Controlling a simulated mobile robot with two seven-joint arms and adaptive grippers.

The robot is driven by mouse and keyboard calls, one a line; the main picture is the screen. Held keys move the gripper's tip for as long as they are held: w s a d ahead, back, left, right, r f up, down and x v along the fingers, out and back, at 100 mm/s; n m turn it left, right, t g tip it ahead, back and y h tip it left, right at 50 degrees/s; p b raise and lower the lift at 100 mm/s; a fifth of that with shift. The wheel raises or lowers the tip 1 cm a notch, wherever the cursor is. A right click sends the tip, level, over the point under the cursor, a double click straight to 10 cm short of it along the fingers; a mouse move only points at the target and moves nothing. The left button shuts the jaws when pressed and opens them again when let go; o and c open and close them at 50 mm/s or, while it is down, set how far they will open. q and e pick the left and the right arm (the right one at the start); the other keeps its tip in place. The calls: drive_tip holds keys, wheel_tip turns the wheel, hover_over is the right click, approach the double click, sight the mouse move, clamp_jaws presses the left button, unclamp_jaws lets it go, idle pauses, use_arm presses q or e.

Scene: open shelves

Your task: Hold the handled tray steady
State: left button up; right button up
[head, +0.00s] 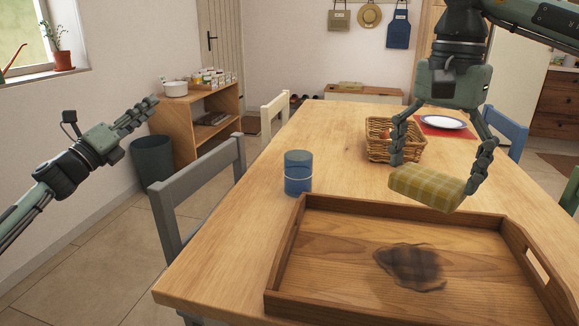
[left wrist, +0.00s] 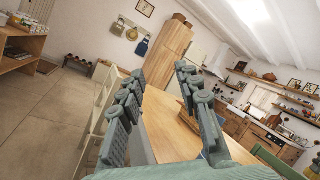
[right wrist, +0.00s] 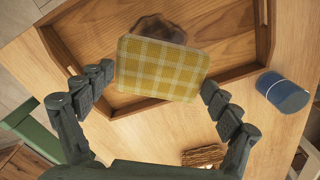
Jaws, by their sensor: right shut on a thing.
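The wooden handled tray (head: 342,240) lies on the table's near part, with a cut-out handle in its right end wall. A dark wet-looking patch (head: 412,266) is on its floor; it also shows in the right wrist view (right wrist: 158,28), partly hidden. My right gripper (head: 434,172) is shut on a yellow checked sponge or pad (head: 427,187), held above the tray's far side; the pad fills the space between the fingers in the right wrist view (right wrist: 162,68). My left gripper (head: 150,104) is off to the left, away from the tray. In the left wrist view (left wrist: 158,85) its fingers are apart and empty.
A blue cup (head: 298,173) stands just beyond the tray's far left corner. A wicker basket (head: 394,150) and a plate (head: 443,122) on a red mat are farther back. A grey chair (head: 195,195) stands at the table's left side, between my left gripper and the table.

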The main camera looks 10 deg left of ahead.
use_arm(q)
drive_tip(key=d+r+m+g+h, duration=0.3)
drive_tip(key=d+m+g+h, duration=0.65)
drive_tip(key=d, duration=1.05)
drive_tip(key=s+d+f+m+g, duration=0.1)
drive_tip(key=s+d+m+g, duration=0.35)
drive_tip(key=d+m, duration=0.65)
drive_tip(key=s+d+f+m+g, duration=0.2)
drive_tip(key=s+d+m+g, duration=0.3)
drive_tip(key=d+m, duration=0.55)
drive_tip(key=m+g+y, duration=0.2)
drive_tip(key=m+y, duration=0.8)
drive_tip(key=y, duration=0.6)
hover_over(290, 224)
wheel_tip(290, 224, down, 5)
drive_tip(key=shift+h, duration=0.25)
wheel_tip(290, 224, down, 11)
drive_tip(key=shift+f, duration=0.15)
clamp_jaws()
